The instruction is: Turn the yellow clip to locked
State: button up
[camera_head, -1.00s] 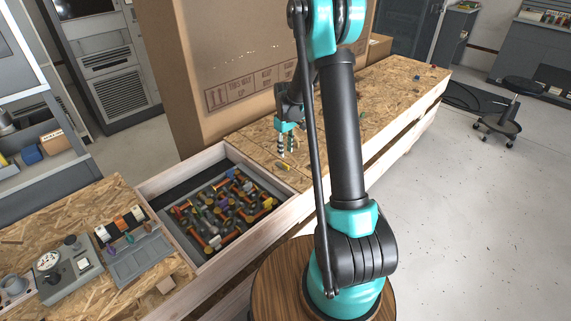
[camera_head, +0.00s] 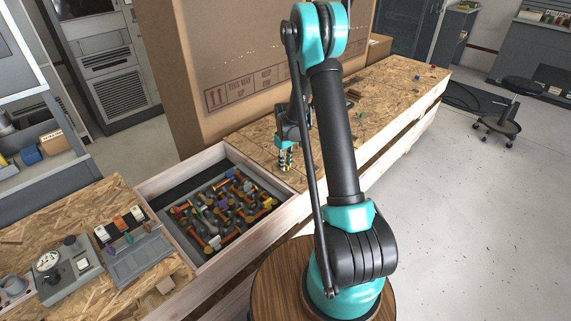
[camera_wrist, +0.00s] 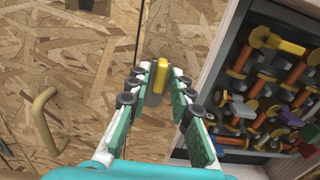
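The yellow clip (camera_wrist: 161,76) is a small upright bar in the wrist view, with a grey part beside its lower end. It sits at the wooden board by a dark seam, left of the open bin. My gripper (camera_wrist: 157,88) is open, with one finger on each side of the clip. I cannot tell whether either finger touches it. In the head view my gripper (camera_head: 286,163) points down at the bench top just beyond the bin, and its fingers largely hide the clip.
The bin (camera_head: 165,185) holds many coloured bolt-like parts and borders the clip on the right in the wrist view. A tan handle (camera_wrist: 42,118) stands on the board at left. A large cardboard box (camera_head: 240,60) rises behind my gripper.

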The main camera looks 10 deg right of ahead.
grip_shut()
jog(key=shift+m, duration=0.4)
jog(key=m, duration=0.7)
jog(key=shift+m, duration=0.3)
jog(key=m, duration=0.9)
jog(key=shift+m, duration=0.4)
jog(key=shift+o, duration=1.9)
grip_release()
